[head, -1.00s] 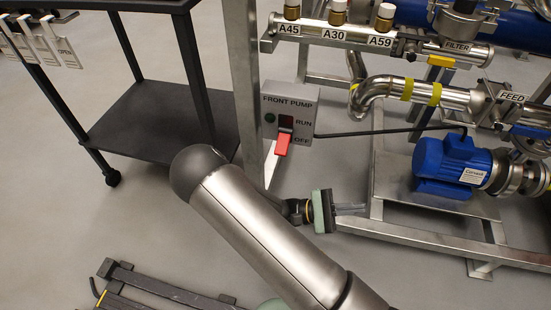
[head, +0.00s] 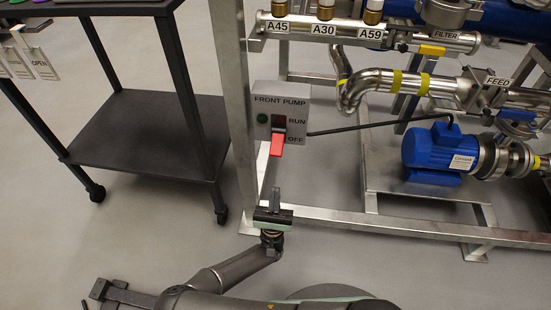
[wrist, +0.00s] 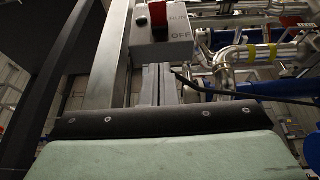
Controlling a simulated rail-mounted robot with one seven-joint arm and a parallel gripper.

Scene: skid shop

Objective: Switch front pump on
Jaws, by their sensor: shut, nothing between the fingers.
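The front pump switch box (head: 297,97) is a grey panel on the metal frame, marked FRONT PUMP, RUN and OFF. Its red lever (head: 278,144) points down beside OFF. A dark green round lamp (head: 262,118) sits left of RUN. My gripper (head: 275,192) is below the box, fingers pointing up toward it, shut and empty, apart from the lever. In the wrist view the closed fingers (wrist: 156,84) point at the underside of the box (wrist: 178,52), with the red lever (wrist: 158,14) above them at the top edge.
A blue pump motor (head: 440,150) stands on the skid at the right. A black cable (head: 350,130) runs from the box to it. A metal upright (head: 232,90) stands left of the box, and a dark cart (head: 140,135) stands further left. The lower skid rail (head: 400,222) lies right of my gripper.

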